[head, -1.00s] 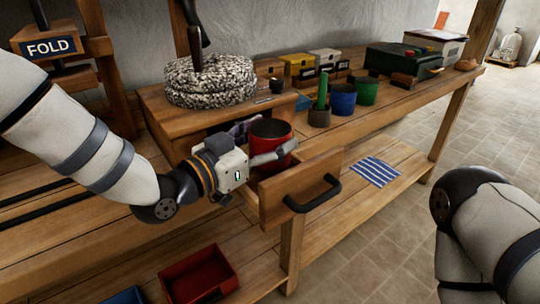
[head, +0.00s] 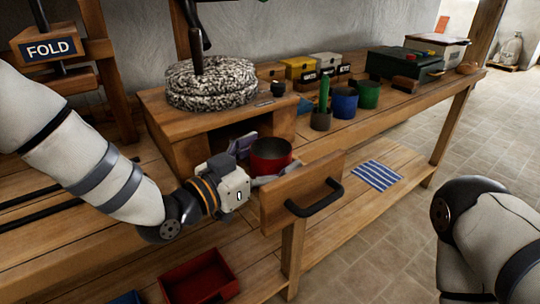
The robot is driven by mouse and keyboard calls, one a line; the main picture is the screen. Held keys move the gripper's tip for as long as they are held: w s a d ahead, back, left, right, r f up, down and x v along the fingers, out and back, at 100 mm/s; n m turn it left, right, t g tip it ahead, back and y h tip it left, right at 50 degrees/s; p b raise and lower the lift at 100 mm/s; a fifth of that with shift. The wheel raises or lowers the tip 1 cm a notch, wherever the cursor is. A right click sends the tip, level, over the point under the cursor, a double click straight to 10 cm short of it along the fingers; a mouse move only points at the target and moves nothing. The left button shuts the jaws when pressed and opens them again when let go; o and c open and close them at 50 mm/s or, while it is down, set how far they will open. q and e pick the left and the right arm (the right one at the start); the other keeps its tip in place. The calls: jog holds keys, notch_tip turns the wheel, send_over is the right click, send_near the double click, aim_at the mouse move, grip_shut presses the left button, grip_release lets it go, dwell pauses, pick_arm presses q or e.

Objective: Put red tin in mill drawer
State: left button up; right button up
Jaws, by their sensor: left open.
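The red tin (head: 270,157) is upright in the pulled-out mill drawer (head: 299,192). Its rim shows above the drawer's sides, and its base is hidden. The drawer sticks out of the wooden mill base (head: 175,128), with its front and dark handle facing me. My left gripper (head: 261,176) is open, low at the left side of the tin, with its fingers partly hidden by the tin and drawer front. I cannot tell whether a finger still touches the tin. My right arm shows at the right edge, but its gripper is out of view.
The grey millstone (head: 210,82) sits on the mill base. Green, blue and brown pots (head: 344,102) and small boxes (head: 324,64) stand on the bench to the right. A striped cloth (head: 376,175) and a red tray (head: 199,277) lie on the lower shelf.

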pick_arm(q)
jog(key=v, duration=1.2)
jog(key=shift+r+p, duration=0.15)
jog(key=shift+p, duration=0.3)
pick_arm(e)
jog(key=shift+w+r+t, duration=0.3)
jog(key=shift+w+r, duration=0.35)
